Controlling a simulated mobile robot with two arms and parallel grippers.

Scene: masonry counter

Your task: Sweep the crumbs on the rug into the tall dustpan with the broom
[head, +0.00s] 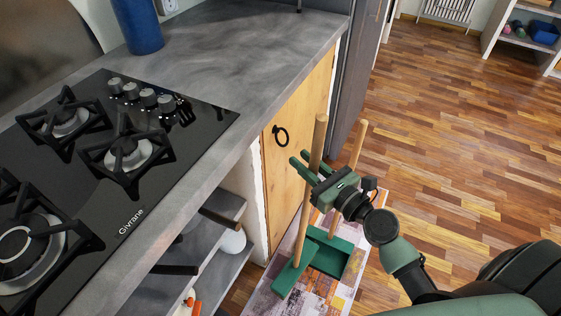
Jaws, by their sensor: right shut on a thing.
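My right gripper (309,166) is shut on the wooden handle of the broom (319,128), and its green fingers reach past the handle. The broom stands nearly upright, with its green head (292,276) low over the rug (322,288). I cannot tell whether the head touches the rug. The tall green dustpan (332,254) stands on the rug just right of the broom head. Its own wooden handle (358,145) rises behind my gripper. I cannot make out crumbs against the rug's patchy pattern. My left gripper is out of view.
A grey counter with a black gas hob (112,150) fills the left. Below it are a wooden cabinet door (290,185) with a ring handle and open shelves (222,262) holding pans. The wooden floor (450,150) is clear to the right. A shelf unit (510,42) stands far right.

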